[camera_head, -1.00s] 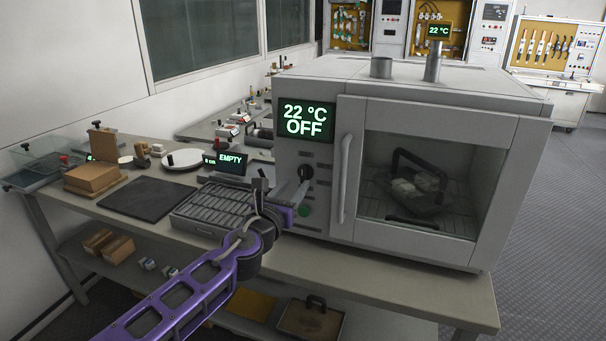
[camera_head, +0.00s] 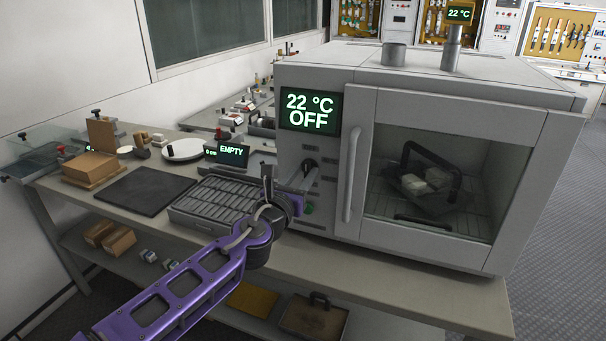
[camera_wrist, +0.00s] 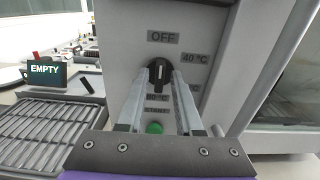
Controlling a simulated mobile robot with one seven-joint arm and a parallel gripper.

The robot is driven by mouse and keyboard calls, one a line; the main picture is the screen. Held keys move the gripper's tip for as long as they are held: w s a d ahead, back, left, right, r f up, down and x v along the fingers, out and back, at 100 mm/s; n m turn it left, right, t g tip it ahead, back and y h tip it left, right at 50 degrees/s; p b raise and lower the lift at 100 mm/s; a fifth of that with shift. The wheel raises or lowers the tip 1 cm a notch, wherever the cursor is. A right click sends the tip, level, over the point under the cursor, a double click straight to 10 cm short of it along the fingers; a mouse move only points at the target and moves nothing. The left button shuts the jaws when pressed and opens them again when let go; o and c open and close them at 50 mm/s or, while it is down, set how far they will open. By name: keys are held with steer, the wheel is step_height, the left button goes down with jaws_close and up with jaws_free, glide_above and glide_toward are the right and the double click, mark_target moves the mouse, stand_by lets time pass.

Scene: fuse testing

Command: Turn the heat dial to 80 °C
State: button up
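The heat dial (camera_wrist: 159,75) is a black knob on the oven's grey front panel, and its pale pointer mark stands upright toward the OFF label (camera_wrist: 163,37). A 40 °C label (camera_wrist: 195,57) is at its upper right and an 80 °C label (camera_wrist: 157,98) below it, partly covered. My gripper (camera_wrist: 158,78) has its two fingers apart, one on each side of the dial. I cannot tell whether they touch it. In the head view the dial (camera_head: 309,166) is just beyond my gripper. The oven display (camera_head: 309,111) reads 22 °C OFF.
The oven (camera_head: 350,100) has a closed glass door with a vertical handle (camera_head: 352,172) right of the dial. A green button (camera_wrist: 154,128) is below the dial. A slatted metal tray (camera_head: 212,200) and a display reading EMPTY (camera_head: 233,154) are to the left.

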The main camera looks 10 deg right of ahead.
jaws_close()
